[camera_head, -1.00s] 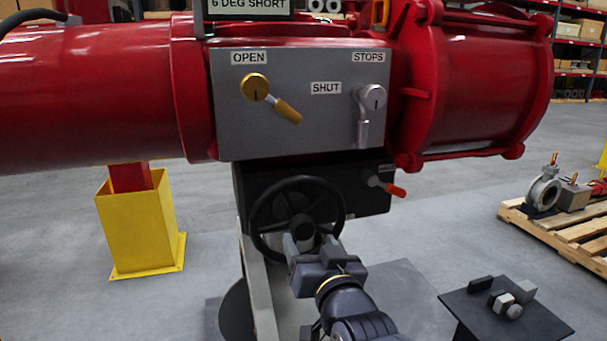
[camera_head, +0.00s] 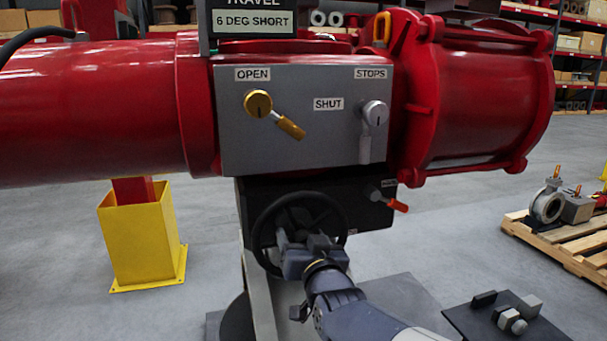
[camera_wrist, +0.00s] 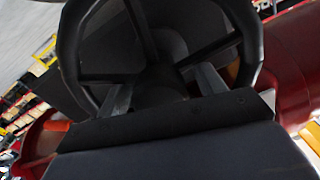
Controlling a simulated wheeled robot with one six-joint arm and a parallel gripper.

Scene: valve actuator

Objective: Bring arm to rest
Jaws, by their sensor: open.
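My gripper (camera_head: 300,238) is in front of the black handwheel (camera_head: 266,213), low in the head view. In the wrist view my gripper (camera_wrist: 165,92) shows two grey fingers spread apart, with the handwheel (camera_wrist: 70,50) and its hub close ahead between them. I cannot tell whether the fingers touch the wheel. My arm runs from the wheel down to the lower right in the head view.
The grey panel (camera_head: 300,90) carries a yellow lever (camera_head: 275,115) and a silver lever (camera_head: 371,125). An orange-tipped lever (camera_head: 393,203) sticks out right of the wheel. A small dark table (camera_head: 480,325) with several blocks stands lower right. Open floor lies at left.

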